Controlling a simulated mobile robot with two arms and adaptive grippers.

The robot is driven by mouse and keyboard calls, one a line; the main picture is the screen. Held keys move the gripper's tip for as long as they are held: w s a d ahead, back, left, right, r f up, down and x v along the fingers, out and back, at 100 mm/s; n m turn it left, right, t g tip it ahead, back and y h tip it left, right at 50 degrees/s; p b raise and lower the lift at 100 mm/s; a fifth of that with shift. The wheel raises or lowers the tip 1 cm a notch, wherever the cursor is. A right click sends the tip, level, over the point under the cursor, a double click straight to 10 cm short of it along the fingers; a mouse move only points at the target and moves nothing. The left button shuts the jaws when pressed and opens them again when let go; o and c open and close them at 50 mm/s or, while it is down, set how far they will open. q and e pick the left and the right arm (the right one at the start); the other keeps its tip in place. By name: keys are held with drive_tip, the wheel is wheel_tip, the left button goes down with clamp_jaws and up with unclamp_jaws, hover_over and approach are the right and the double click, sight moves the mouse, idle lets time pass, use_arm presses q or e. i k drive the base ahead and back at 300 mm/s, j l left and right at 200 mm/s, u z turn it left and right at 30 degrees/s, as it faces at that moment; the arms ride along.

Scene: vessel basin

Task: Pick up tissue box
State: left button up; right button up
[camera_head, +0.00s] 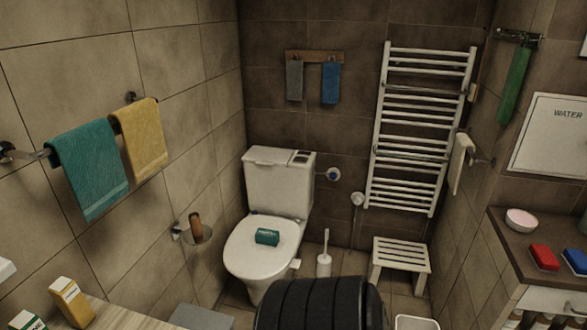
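A small teal box (267,237) with lettering too small to read lies on the closed lid of the white toilet (245,254). At the lower left, a yellow-and-white carton (72,301) stands on a wooden counter (128,315), and part of a green-and-white box (27,319) shows beside it. The teal box looks most like the tissue box, but I cannot be sure from its label. Neither of my grippers is in view, and nothing is seen touching these boxes.
A dark ribbed shape fills the bottom middle. A white stool (400,254) and toilet brush (324,262) stand right of the toilet. A right-hand counter (513,232) holds a bowl (521,219) and red (544,257) and blue items. Towels hang left.

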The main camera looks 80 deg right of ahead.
sight(265, 237)
drive_tip(key=j+z, duration=0.1)
drive_tip(key=z, duration=0.85)
drive_tip(key=j+z, duration=0.15)
drive_tip(key=z, duration=0.8)
drive_tip(key=k+j+z, duration=0.1)
drive_tip(key=z, duration=0.35)
